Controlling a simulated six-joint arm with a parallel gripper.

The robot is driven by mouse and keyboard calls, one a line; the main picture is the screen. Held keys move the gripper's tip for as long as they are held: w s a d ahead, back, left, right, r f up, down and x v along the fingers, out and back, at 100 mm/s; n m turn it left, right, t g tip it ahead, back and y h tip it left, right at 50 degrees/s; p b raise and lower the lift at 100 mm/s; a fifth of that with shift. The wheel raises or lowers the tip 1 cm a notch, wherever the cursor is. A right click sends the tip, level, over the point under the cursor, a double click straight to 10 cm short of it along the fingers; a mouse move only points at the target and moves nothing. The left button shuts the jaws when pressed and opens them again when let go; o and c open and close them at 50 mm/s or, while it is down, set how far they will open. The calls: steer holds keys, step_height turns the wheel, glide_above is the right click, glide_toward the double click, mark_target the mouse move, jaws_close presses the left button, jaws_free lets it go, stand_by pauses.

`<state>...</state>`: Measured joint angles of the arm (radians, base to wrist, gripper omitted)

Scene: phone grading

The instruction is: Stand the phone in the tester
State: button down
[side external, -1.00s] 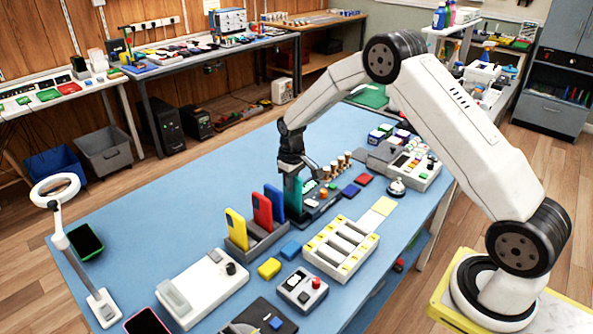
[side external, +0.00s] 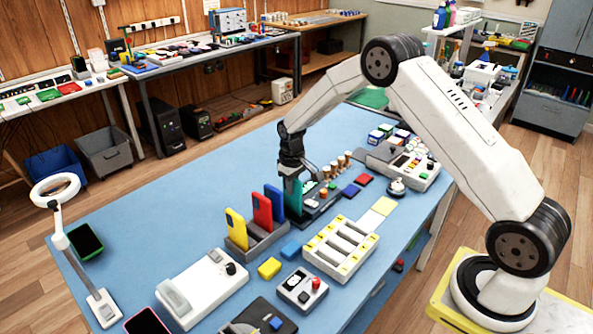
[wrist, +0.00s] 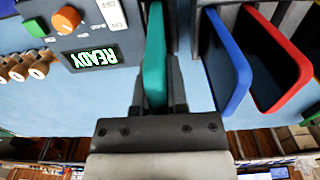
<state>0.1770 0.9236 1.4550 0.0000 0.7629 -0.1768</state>
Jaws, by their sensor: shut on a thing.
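My gripper (wrist: 157,95) is shut on the teal phone (wrist: 155,55), which stands upright on edge between its fingers. The teal phone also shows in the side view (side external: 293,198), below my wrist, between the phone rack and the tester (side external: 318,207). In the wrist view the tester's dark panel (wrist: 85,38) is just left of the phone, with an orange knob, a green button and a lit READY display. The phone's lower end is out of sight, so I cannot tell whether it sits in the tester.
The grey rack (side external: 262,243) beside the tester holds a yellow phone (side external: 236,229), a red phone (side external: 262,210) and a blue phone (side external: 275,203). A white slotted tray (side external: 340,248) stands in front. The blue table is clear behind the rack.

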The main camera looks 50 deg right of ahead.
stand_by(0.3)
steer(key=c, duration=0.6)
jaws_free()
steer(key=shift+o, duration=0.4)
steer(key=shift+o, duration=1.4)
steer(key=shift+r, duration=0.15)
steer(key=shift+r, duration=0.55)
steer(key=shift+r, duration=0.25)
steer(key=shift+r, duration=0.5)
